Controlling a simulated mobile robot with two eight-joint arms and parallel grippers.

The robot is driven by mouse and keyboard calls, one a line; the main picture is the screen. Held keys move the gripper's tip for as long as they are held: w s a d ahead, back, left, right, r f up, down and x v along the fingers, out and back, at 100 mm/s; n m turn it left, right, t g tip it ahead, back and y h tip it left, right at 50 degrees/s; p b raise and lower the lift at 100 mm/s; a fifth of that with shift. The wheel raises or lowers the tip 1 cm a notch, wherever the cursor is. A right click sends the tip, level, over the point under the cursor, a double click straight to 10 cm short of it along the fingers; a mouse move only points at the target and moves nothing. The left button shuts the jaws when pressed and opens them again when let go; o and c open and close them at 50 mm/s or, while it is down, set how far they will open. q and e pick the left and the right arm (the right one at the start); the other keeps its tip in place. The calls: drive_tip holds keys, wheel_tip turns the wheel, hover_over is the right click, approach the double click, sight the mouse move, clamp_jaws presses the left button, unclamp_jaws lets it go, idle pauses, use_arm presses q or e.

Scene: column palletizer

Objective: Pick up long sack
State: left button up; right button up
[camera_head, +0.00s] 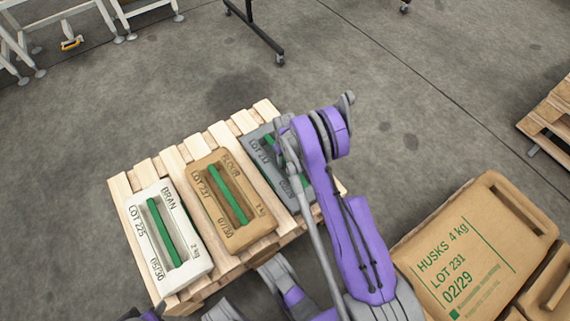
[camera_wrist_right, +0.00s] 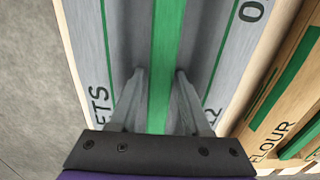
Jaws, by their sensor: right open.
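A grey sack with a green handle strip (camera_head: 258,147) lies at the right end of a wooden pallet. My right gripper (camera_head: 290,160) is over this sack and hides part of it. In the right wrist view the open fingers (camera_wrist_right: 160,76) point down at the grey sack (camera_wrist_right: 122,40), one on each side of its green strip (camera_wrist_right: 166,45). I cannot tell whether they touch it. A brown flour sack (camera_head: 210,183) and a white bran sack (camera_head: 143,234) lie beside it. My left gripper's jaws do not show.
The wooden pallet (camera_head: 122,187) has bare slats along its far edge. Larger brown husks sacks (camera_head: 440,285) lie at the lower right, beside my right arm. Another pallet (camera_head: 545,120) is at the right edge.

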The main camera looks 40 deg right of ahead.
clamp_jaws()
idle(1.4)
